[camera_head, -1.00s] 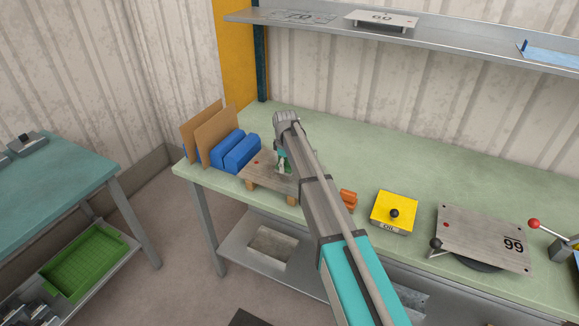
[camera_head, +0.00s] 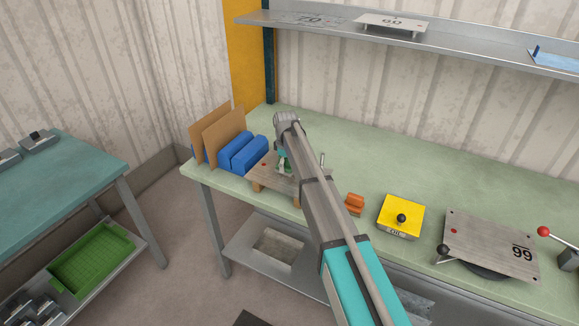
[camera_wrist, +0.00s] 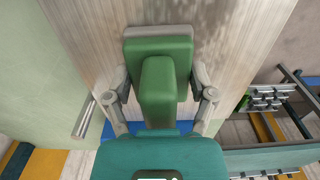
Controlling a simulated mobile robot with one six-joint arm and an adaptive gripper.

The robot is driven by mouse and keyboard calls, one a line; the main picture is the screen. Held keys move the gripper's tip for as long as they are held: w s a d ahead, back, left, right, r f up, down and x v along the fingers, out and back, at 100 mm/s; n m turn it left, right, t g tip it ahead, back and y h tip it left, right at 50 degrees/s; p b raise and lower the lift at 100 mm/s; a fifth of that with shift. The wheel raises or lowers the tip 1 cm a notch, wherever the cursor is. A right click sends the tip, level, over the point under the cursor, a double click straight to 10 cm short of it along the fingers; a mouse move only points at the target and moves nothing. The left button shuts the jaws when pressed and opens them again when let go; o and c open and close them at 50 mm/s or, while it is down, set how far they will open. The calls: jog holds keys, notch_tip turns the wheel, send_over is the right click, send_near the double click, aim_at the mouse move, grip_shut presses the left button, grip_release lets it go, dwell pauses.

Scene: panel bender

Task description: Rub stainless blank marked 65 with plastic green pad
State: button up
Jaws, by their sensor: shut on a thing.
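A green plastic pad (camera_wrist: 160,55) with a green grip is held between the fingers of my gripper (camera_wrist: 160,95) in the wrist view. My gripper (camera_head: 284,158) is shut on the pad's grip, over a brushed metal blank (camera_head: 260,173) at the left of the bench. The pad's face is turned to the blank (camera_wrist: 85,30); it looks to be on or just above it, and I cannot tell contact. The blank lies raised on wooden blocks (camera_head: 258,186) and has a red dot near its left end. My arm covers part of it, and no number on it shows.
Blue blocks (camera_head: 249,154) and brown boards (camera_head: 222,135) stand just left of the blank. An orange item (camera_head: 355,203), a yellow box (camera_head: 401,207) and a plate marked 99 (camera_head: 490,240) lie to the right. A shelf (camera_head: 440,47) runs above the bench (camera_head: 430,165).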

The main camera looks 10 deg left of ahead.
jog(key=shift+w+a, duration=0.35)
jog(key=shift+a, duration=0.4)
jog(key=shift+a, duration=0.1)
jog(key=shift+w+a, duration=0.3)
jog(key=shift+a, duration=0.5)
jog(key=shift+w+a, duration=0.3)
jog(key=shift+a, duration=0.45)
jog(key=shift+s+d, duration=0.35)
jog(key=shift+d, duration=0.45)
jog(key=shift+s+d, duration=0.35)
jog(key=shift+d, duration=0.55)
jog(key=shift+d, duration=0.1)
jog(key=shift+s+d, duration=0.3)
jog(key=shift+d, duration=0.5)
jog(key=shift+s+d, duration=0.3)
jog(key=shift+d, duration=0.45)
